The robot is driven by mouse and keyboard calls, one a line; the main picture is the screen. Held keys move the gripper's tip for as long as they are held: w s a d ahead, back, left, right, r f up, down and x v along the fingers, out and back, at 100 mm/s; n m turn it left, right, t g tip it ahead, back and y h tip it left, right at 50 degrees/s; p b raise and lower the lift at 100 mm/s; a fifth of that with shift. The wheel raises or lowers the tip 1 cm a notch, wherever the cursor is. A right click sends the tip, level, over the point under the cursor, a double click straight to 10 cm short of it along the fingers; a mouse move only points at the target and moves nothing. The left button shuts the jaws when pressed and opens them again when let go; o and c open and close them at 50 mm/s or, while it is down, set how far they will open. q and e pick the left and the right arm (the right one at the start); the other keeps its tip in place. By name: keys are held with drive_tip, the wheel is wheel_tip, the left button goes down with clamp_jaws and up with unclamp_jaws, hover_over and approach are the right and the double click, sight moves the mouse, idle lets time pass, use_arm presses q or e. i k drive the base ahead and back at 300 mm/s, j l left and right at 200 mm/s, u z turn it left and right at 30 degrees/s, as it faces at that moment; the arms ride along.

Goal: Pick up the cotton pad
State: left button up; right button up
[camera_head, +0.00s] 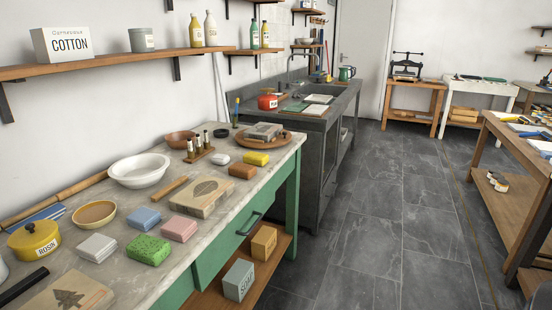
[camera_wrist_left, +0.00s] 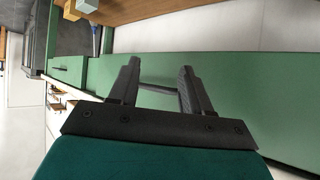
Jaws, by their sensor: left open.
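A white, layered square pad (camera_head: 96,247), which looks like the cotton pad, lies on the pale worktop at the lower left of the head view. It sits between the yellow rosin pot (camera_head: 34,240) and a green sponge (camera_head: 148,250), apart from both. My left gripper (camera_wrist_left: 158,67) shows only in the left wrist view. Its two dark fingers are apart, in front of the green bench front, with no cotton pad between them. A dark bar, perhaps the drawer handle, shows between the fingers; I cannot tell if they touch it. My right gripper is not in view.
Blue (camera_head: 144,218) and pink (camera_head: 180,229) blocks, a tan bowl (camera_head: 94,213) and a carved wood block (camera_head: 202,196) crowd the worktop near the pad. A box marked COTTON (camera_head: 62,44) stands on the wall shelf. The tiled floor (camera_head: 370,220) to the right is clear.

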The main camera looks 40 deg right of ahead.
sight(222, 160)
drive_tip(key=z, duration=0.75)
drive_tip(key=i+l, duration=1.1)
drive_tip(key=l, duration=0.15)
drive_tip(key=i+l, duration=1.1)
drive_tip(key=l, duration=0.15)
drive_tip(key=i+l+u, duration=0.15)
drive_tip(key=i+l, duration=0.15)
drive_tip(key=i+l+u, duration=0.1)
drive_tip(key=i+l, duration=0.2)
drive_tip(key=l, duration=0.2)
drive_tip(key=u, duration=1.1)
